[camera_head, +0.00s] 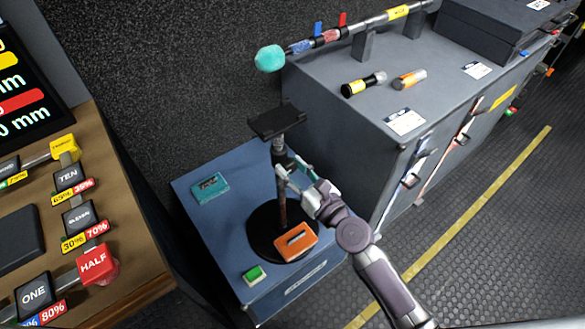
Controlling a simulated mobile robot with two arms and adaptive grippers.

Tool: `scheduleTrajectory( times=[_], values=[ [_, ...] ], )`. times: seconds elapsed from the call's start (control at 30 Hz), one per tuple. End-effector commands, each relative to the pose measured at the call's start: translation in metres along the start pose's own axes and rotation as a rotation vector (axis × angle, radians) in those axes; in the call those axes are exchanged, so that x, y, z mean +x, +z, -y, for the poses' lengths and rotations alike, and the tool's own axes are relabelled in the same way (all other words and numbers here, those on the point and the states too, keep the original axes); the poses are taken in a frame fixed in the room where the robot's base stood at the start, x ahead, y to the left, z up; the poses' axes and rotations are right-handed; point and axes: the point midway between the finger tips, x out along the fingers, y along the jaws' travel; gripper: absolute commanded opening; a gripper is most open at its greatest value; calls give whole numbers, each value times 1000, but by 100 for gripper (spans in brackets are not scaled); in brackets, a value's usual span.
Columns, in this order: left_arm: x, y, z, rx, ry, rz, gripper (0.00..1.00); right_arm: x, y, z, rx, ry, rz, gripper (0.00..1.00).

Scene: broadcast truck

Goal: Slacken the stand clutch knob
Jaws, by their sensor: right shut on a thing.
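A dark stand (282,208) rises upright from a round black base (259,222) on a low blue-grey cabinet, with a flat black plate (277,121) on top. My right gripper (287,170) reaches in from the lower right at the middle of the pole. Its fingers are shut at the black clutch collar, where the stand clutch knob sits; the fingers mostly hide the knob. My left gripper is not in view.
An orange block (296,242) lies on the stand's base, a teal box (209,187) and a green button (254,275) on the cabinet top (222,221). A grey case (335,105) with a boom pole and two cylinders stands behind right. A wooden console (130,262) is at left. The floor at right is clear.

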Motion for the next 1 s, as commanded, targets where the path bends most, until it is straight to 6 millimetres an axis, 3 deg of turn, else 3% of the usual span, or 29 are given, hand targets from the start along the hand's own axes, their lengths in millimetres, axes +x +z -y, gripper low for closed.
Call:
scheduleTrajectory(
  times=[0.37, 1.0],
  values=[
    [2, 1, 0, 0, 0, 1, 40, 0, 0, 0, -191, -1, 1, 8],
    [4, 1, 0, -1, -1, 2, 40, 0, 0, 0, -795, 0, 0, 8]
  ],
)
